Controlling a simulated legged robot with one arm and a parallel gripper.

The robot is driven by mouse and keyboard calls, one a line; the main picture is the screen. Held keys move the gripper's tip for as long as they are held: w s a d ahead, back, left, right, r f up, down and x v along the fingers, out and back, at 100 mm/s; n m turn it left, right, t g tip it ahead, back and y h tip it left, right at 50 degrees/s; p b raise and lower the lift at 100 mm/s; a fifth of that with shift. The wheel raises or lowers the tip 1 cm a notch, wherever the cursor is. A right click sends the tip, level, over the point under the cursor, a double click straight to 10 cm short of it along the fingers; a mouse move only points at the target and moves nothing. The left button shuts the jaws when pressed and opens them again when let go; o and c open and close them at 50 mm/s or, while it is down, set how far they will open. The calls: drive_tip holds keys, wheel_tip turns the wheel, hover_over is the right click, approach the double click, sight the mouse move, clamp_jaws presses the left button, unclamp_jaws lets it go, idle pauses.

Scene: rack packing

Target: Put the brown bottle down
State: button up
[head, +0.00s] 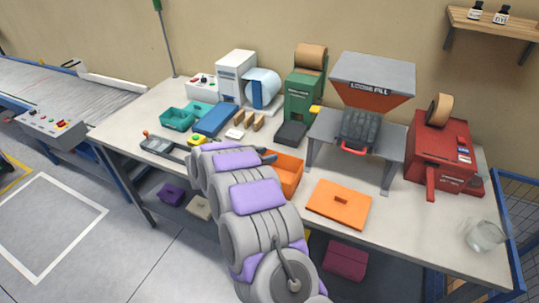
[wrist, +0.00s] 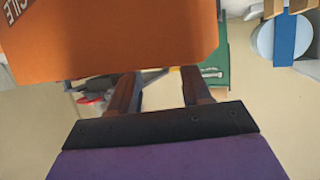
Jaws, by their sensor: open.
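I cannot make out a brown bottle in my gripper or on the table. My gripper (wrist: 158,84) is open in the wrist view, its two brownish fingers apart with no bottle visible between them. An orange surface with part of a dark lettered label (wrist: 110,35) fills the top of that view, close to the camera, and hides what lies beyond the fingertips.
Behind stand a green dispenser (head: 302,92), a loose-fill hopper (head: 372,80) on a grey stand and a red machine (head: 440,150). A glass jar (head: 485,236) is at right. Small dark bottles (head: 475,12) sit on a shelf.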

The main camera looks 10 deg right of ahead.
drive_tip(key=w+a+f+p+v, duration=0.1)
drive_tip(key=p+v, duration=0.2)
drive_tip(key=v, duration=1.1)
drive_tip(key=w+a+r+n+t+y, duration=0.2)
drive_tip(key=w+r+y, duration=0.1)
drive_tip(key=r+y, duration=0.15)
drive_tip(key=w+a+r+n+t+y, duration=0.1)
drive_tip(key=w+a+r+t+y, duration=0.1)
drive_tip(key=w+r+t+y, duration=0.3)
drive_tip(key=s+a+r+n+g+y, duration=0.3)
drive_tip(key=s+a+r+n+y, duration=0.35)
drive_tip(key=s+a+r, duration=0.3)
drive_tip(key=s+d+f+g+h, duration=0.1)
drive_tip(key=s+d+g, duration=0.3)
drive_tip(key=s+d, duration=0.4)
drive_tip(key=s+d+f+n+g+h, duration=0.1)
drive_tip(key=s+d, duration=0.6)
drive_tip(key=s, duration=1.5)
drive_tip(key=s+d+f+n+g+h, duration=0.1)
drive_tip(key=s+d+f+g, duration=0.4)
drive_tip(key=s, duration=1)
drive_tip(key=shift+d+g+h, duration=0.8)
drive_tip(key=shift+d+g, duration=0.7)
drive_tip(key=shift+d, duration=0.3)
